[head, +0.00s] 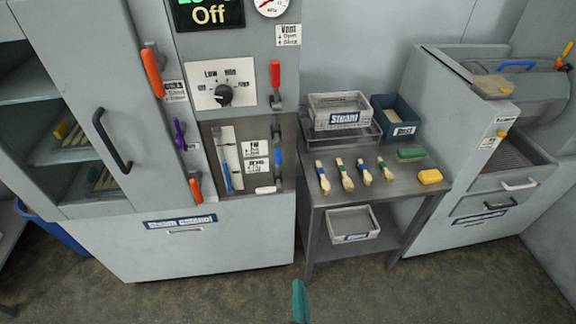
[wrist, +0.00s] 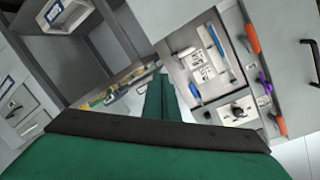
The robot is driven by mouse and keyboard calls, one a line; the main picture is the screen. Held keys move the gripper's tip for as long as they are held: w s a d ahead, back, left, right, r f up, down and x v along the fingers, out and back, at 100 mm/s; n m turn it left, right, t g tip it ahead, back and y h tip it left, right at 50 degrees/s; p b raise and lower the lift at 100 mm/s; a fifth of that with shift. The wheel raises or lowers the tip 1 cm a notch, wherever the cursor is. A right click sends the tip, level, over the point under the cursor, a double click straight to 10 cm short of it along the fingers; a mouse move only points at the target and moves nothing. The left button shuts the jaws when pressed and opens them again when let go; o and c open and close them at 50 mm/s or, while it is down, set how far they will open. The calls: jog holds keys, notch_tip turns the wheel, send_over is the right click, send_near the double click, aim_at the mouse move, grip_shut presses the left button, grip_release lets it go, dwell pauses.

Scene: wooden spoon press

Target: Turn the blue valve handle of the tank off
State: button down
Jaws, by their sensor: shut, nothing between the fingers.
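The blue valve handle (head: 279,158) sits at the right edge of the recessed tank panel (head: 262,176), beside the upper of two small labels. It stands roughly upright in the head view. In the wrist view the blue handle (wrist: 195,93) shows just right of my fingers, farther off. A blue-filled level gauge (head: 227,177) is on the panel's left. My gripper (head: 299,287), green, shows at the bottom of the head view, apart from the cabinet. In the wrist view my gripper (wrist: 164,85) has its two fingers together, with nothing between them.
A white handle (head: 265,190) lies below the blue one. A red handle (head: 275,74), a dial (head: 223,95), orange handles (head: 153,73) and a purple handle (head: 179,134) are nearby. A steel table (head: 380,187) with brushes stands right. The floor in front is clear.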

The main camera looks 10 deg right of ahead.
aim_at(278, 153)
jog(key=w+d+r+m+t+y, duration=0.1)
jog(key=w+d+r+m, duration=0.2)
jog(key=w+r, duration=0.4)
jog(key=w+d+r+m+t+y, duration=0.1)
jog(key=w+d+r+m, duration=0.2)
jog(key=w, duration=1.2)
notch_tip(278, 153, up, 5)
jog(key=m, duration=0.2)
jog(key=shift+d+m, duration=0.3)
jog(key=w+a, duration=0.4)
jog(key=w, duration=0.6)
jog(key=shift+w+a, duration=0.15)
jog(key=shift+w, duration=0.2)
jog(key=shift+w+a, duration=0.1)
jog(key=shift+w, duration=0.05)
